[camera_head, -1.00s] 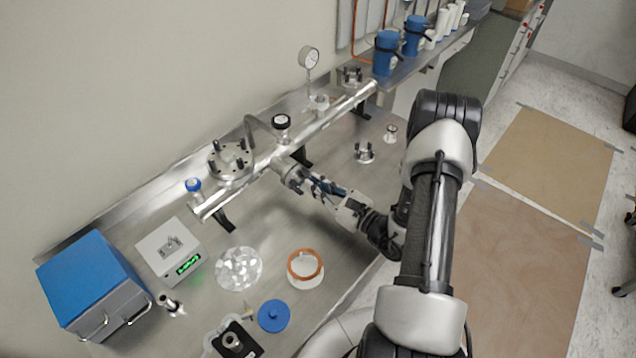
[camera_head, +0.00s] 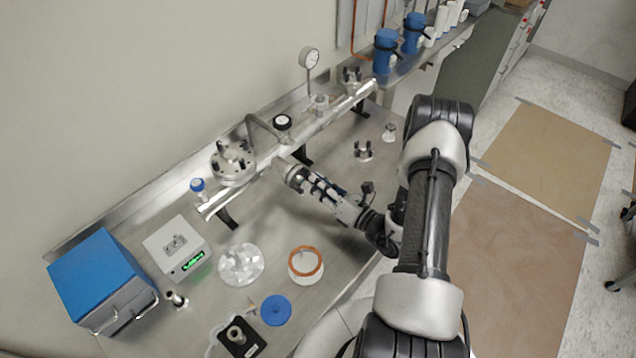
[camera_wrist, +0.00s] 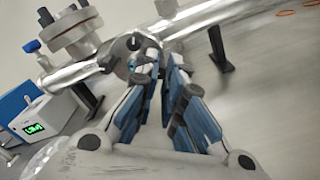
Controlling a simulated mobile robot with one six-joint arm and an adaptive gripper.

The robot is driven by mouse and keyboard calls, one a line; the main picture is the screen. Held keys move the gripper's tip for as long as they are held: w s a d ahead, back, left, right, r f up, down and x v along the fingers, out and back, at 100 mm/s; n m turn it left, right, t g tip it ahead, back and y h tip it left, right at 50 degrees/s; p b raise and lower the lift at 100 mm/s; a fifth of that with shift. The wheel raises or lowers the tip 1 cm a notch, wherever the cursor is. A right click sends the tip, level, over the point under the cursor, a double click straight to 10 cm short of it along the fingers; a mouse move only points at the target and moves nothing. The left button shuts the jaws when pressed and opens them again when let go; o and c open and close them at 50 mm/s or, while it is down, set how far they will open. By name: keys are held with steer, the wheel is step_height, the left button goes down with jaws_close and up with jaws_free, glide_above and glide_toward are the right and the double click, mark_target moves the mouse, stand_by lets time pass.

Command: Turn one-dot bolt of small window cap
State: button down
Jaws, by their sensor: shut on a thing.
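The small window cap (camera_head: 295,174) is a round metal flange on the short front port of the silver tube. In the wrist view the cap (camera_wrist: 128,46) is partly behind my fingers. My gripper (camera_head: 309,182) reaches it from the lower right, fingertips at the cap's face. In the wrist view my gripper (camera_wrist: 158,66) has its blue-and-black fingers drawn close together, shut on a bolt at the cap. The held bolt is mostly hidden by the fingertips, and its dot marking cannot be read.
A grey box with green display (camera_head: 178,245), a blue box (camera_head: 103,278), a foil dish (camera_head: 241,264) and a copper ring (camera_head: 306,262) stand nearby. The bench (camera_head: 335,225) is clear below my gripper.

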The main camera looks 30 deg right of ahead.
steer(key=shift+m, duration=0.5)
steer(key=c, duration=1.9)
jaws_free()
steer(key=v, duration=1.2)
